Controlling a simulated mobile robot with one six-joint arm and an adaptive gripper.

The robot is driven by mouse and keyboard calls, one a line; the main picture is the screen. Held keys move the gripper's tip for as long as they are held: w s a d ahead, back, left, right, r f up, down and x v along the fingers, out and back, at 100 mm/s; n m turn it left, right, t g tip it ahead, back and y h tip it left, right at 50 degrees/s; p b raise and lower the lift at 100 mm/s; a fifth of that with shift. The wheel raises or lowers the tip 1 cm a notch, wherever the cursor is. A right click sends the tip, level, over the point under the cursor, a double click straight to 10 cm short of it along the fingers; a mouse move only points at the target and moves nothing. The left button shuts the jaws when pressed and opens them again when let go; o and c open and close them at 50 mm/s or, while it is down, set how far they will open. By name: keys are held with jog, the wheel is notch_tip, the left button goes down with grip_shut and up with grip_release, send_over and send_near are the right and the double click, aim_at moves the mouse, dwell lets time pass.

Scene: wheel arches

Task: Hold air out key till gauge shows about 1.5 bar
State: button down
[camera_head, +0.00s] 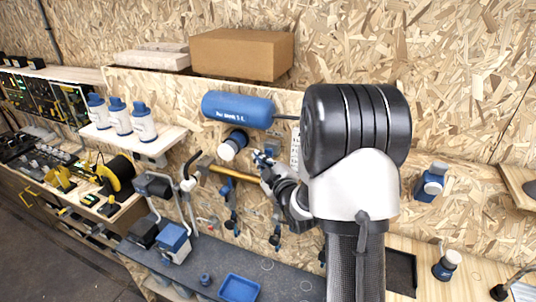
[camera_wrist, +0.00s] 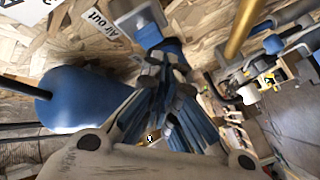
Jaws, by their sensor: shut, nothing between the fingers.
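A blue air tank (camera_head: 238,110) is mounted on the chipboard wall. Below it is a round blue and white fitting (camera_head: 232,146) that looks like the gauge; no needle or reading can be made out. My gripper (camera_head: 262,158) is shut and empty, just right of this fitting. In the wrist view my gripper (camera_wrist: 160,62) has its fingertips by a grey and blue key housing (camera_wrist: 136,20), next to the "Air out" label (camera_wrist: 101,23). The fingers hide part of the key, and I cannot tell whether they touch it. A blue cylinder (camera_wrist: 85,97) is at left, probably the tank.
A brass bar (camera_head: 229,173) runs below my gripper and shows in the wrist view (camera_wrist: 243,28). Blue-handled tools (camera_head: 228,190) hang underneath. A shelf (camera_head: 135,138) with white and blue bottles is at left. A cardboard box (camera_head: 241,54) stands above the tank.

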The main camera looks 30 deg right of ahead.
jog(key=shift+d, duration=0.1)
jog(key=shift+w+d+b, duration=0.2)
jog(key=shift+w+b, duration=0.05)
jog(key=shift+b, duration=0.15)
jog(key=shift+w+d+b, duration=0.3)
jog(key=shift+d, duration=0.15)
dwell(2.7)
jog(key=shift+a, duration=0.15)
jog(key=shift+s+a+b, duration=0.55)
jog(key=shift+a+b, duration=0.05)
jog(key=shift+b, duration=0.05)
jog(key=shift+a, duration=0.1)
jog(key=s+a+b, duration=0.1)
jog(key=a, duration=0.1)
jog(key=s+a+b, duration=0.1)
jog(key=s, duration=0.1)
jog(key=shift+a, duration=0.4)
